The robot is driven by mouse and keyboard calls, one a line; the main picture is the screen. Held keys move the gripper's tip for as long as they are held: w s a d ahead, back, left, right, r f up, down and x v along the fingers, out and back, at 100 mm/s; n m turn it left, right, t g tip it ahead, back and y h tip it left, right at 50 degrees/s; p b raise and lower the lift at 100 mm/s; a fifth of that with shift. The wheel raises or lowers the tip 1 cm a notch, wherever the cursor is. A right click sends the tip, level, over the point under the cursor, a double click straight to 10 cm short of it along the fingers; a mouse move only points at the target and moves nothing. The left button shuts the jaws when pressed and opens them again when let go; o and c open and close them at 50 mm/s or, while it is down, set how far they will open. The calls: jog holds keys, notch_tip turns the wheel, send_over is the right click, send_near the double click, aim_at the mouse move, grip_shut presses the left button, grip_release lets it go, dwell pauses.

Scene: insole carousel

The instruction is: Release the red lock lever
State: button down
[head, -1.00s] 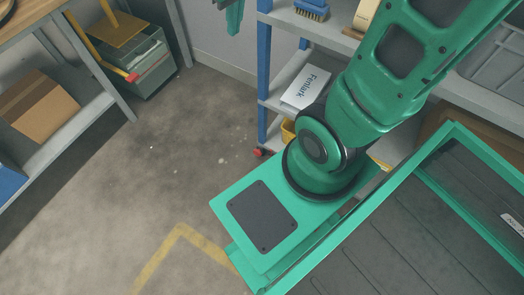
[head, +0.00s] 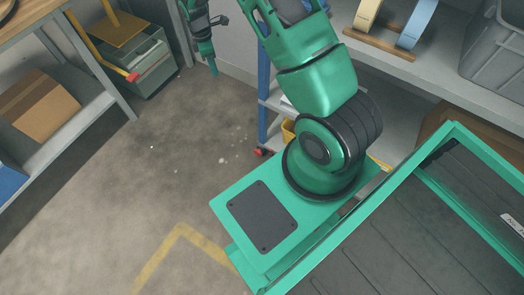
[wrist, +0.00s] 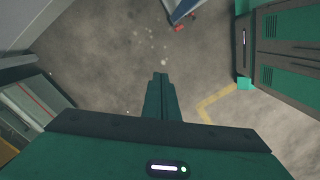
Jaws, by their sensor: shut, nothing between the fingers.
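A small red part (head: 263,152) sits at the foot of the blue shelf post, low near the floor. It also shows in the wrist view (wrist: 180,28), near the top. Another red piece (head: 132,78) tips a yellow bar on the grey-green bin at the left. I cannot tell which of these is the lock lever. My gripper (head: 214,72) is shut and empty, pointing down near the wall, between the bin and the shelf. In the wrist view my gripper (wrist: 160,76) points over bare floor, apart from both red parts.
The shelf (head: 263,100) stands behind my arm, with a yellow and a blue arched piece on a wooden stand (head: 378,42) and a grey crate (head: 495,50). A workbench with a cardboard box (head: 38,105) is at the left. The floor between is clear.

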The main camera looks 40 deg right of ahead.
jog(key=s+d+f+n+g, duration=0.1)
jog(key=s+f+n, duration=0.3)
jog(key=f, duration=0.9)
jog(key=s+d+f+n+g+h, duration=0.1)
jog(key=s+f+n, duration=0.3)
jog(key=f, duration=1)
jog(key=s+d+f+n+g, duration=0.1)
jog(key=s+d+f+n, duration=0.2)
jog(key=f, duration=1.1)
jog(key=shift+s+f+n+g+h, duration=0.3)
jog(key=shift+s+n+h, duration=0.1)
jog(key=shift+s+n, duration=0.15)
jog(key=shift+s, duration=0.1)
jog(key=s+d+f, duration=0.4)
jog(key=s+f, duration=0.2)
jog(key=f, duration=0.2)
jog(key=shift+s+d+f, duration=0.15)
jog(key=shift+s+d, duration=0.05)
jog(key=shift+s, duration=0.2)
jog(key=shift+s, duration=0.1)
